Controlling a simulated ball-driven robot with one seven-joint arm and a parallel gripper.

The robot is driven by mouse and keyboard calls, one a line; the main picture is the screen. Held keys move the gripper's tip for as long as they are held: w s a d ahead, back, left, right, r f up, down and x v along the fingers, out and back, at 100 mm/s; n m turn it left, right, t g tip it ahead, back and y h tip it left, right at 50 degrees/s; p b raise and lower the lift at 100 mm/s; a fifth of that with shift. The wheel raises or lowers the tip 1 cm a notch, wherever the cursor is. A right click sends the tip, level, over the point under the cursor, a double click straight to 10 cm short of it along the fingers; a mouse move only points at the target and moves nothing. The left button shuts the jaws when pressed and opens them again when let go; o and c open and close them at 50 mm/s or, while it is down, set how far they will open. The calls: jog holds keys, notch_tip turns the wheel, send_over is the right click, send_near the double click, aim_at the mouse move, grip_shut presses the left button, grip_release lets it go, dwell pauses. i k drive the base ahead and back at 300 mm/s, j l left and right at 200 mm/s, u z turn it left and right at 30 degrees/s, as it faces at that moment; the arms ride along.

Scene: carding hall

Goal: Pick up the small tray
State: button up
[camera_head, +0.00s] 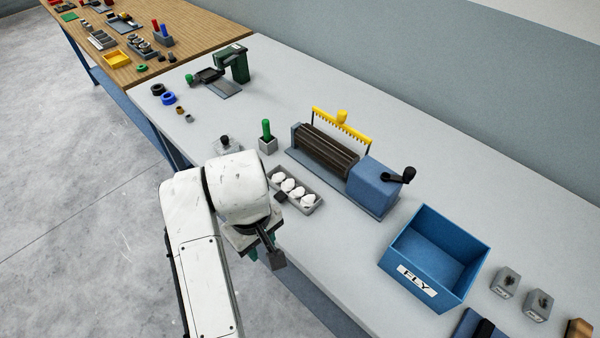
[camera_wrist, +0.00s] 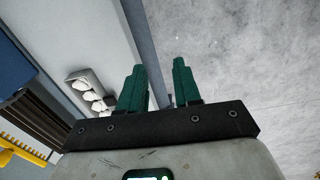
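The small tray (camera_head: 314,206) is grey and shallow and holds several white tufts in a row. It lies on the pale bench top near the front edge, in front of a roller machine. In the wrist view the tray (camera_wrist: 95,79) is at the left, partly hidden behind the left finger and the gripper body. My gripper (camera_head: 265,256) is by the bench's front edge, nearer the camera than the tray and apart from it. In the wrist view my gripper (camera_wrist: 159,68) has two green fingers standing apart with nothing between them.
The blue-and-grey roller machine (camera_head: 374,189) with a crank and yellow comb stands behind the tray. A green-handled tool in a grey block (camera_head: 267,145) is left of it. A blue bin (camera_head: 470,250) marked "FLY" is to the right. Open floor (camera_head: 90,200) lies at the left.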

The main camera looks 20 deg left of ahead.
aim_at(289, 186)
jog(key=i, duration=0.9)
